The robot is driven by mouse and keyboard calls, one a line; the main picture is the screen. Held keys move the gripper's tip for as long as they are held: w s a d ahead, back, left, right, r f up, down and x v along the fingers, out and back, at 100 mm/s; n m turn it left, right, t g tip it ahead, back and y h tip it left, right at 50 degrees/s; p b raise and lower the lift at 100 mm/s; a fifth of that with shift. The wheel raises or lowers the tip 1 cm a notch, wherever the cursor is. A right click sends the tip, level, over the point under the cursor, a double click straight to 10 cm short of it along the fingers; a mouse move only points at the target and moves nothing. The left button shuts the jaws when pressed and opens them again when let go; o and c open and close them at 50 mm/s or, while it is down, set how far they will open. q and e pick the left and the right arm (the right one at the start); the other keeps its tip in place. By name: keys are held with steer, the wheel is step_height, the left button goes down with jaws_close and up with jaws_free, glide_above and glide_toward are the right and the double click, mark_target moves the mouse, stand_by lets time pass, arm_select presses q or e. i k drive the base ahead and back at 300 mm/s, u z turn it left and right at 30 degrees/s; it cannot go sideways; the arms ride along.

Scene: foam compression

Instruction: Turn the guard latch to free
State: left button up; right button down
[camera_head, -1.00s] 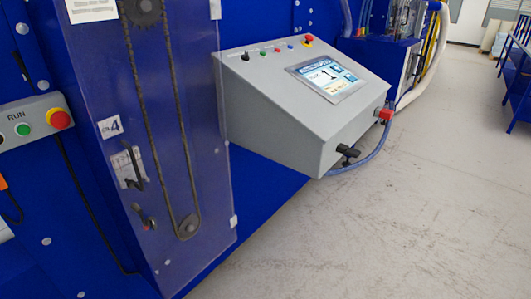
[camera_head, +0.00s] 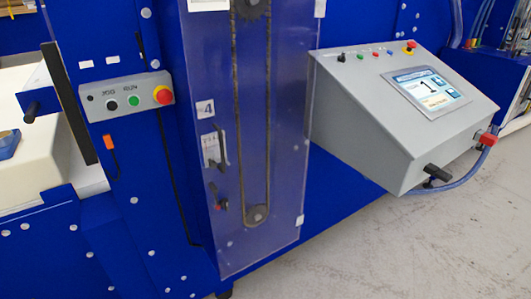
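A clear guard panel (camera_head: 280,130) covers a chain and sprockets on the front of the blue machine, in the middle of the head view. On its left edge is a black handle (camera_head: 223,146) beside a small label. Below it sits a small latch (camera_head: 217,198) with a dark lever and a red part. The latch's exact position is too small to tell. Neither of my grippers is in view.
A grey box (camera_head: 135,97) with JOG and RUN buttons and a red stop button is left of the guard. A sloped grey console (camera_head: 400,125) with a screen juts out to the right. White foam (camera_head: 30,160) lies far left. Bare floor (camera_head: 380,255) is at lower right.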

mark_target(225, 201)
steer(key=k, duration=1.05)
steer(key=u, duration=0.6)
steer(key=i, duration=1.45)
steer(key=z, duration=0.7)
